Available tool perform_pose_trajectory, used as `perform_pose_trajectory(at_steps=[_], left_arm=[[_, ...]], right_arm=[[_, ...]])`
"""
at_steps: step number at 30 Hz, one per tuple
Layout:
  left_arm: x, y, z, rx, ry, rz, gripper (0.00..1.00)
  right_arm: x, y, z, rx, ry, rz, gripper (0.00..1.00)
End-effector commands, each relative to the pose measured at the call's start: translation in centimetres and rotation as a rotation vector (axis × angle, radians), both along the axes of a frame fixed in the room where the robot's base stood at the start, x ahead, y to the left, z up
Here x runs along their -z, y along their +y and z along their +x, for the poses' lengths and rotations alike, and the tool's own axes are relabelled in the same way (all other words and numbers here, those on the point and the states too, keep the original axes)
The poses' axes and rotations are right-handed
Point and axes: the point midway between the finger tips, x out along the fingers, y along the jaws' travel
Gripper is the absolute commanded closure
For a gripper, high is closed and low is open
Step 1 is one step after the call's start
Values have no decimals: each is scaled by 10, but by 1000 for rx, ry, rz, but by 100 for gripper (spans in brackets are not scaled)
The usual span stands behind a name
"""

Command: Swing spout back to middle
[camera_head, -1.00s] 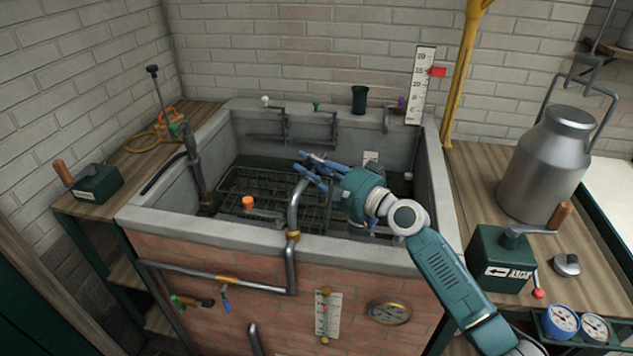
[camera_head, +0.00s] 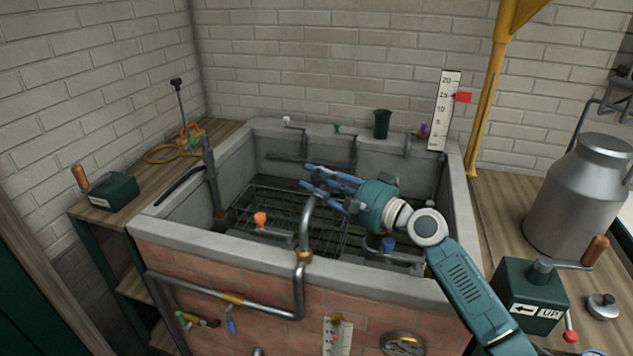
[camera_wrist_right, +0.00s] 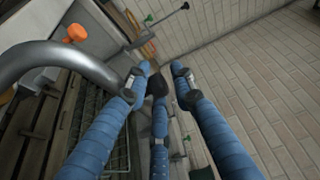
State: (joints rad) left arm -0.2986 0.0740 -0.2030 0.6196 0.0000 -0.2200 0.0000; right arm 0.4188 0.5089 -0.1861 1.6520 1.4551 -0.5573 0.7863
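The spout (camera_head: 305,225) is a grey metal pipe with a brass collar at the front rim of the brick trough. Its curved top reaches over the trough, and it also shows large at the left of the right wrist view (camera_wrist_right: 62,55). My right gripper (camera_head: 308,177) has blue fingers and is held over the trough, just behind and right of the spout's curved top. In the right wrist view its fingers (camera_wrist_right: 165,78) are apart with nothing between them. The spout lies outside them, beside the left finger; I cannot tell if they touch. My left gripper is not in view.
The trough's stone rim (camera_head: 240,245) surrounds a wire rack (camera_head: 270,205) and an orange-topped piece (camera_head: 260,219). A milk churn (camera_head: 580,195) and a green crank box (camera_head: 530,295) stand on the right bench. A yellow post (camera_head: 488,95) rises behind.

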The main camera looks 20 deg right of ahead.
Motion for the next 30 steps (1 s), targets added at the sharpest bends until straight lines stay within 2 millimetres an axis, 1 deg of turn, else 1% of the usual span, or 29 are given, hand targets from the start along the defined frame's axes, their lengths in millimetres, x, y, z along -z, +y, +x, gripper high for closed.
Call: perform_pose_trajectory(at_steps=[3, 6, 10, 14, 21, 25, 30], left_arm=[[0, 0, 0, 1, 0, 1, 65], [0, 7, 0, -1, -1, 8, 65], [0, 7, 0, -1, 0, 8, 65], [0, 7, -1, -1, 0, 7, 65], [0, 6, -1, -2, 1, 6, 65], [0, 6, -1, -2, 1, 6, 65], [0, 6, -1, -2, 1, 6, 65]], right_arm=[[2, 0, 0, -1, 3, -1, 76], [3, 0, -1, -2, 5, -2, 76], [5, -7, -10, -1, 7, -3, 76], [5, -21, -30, -1, 8, -5, 76], [4, -51, -71, -1, 7, -4, 76], [4, -62, -86, -2, 6, -2, 76], [2, -69, -95, -2, 3, -2, 76]])
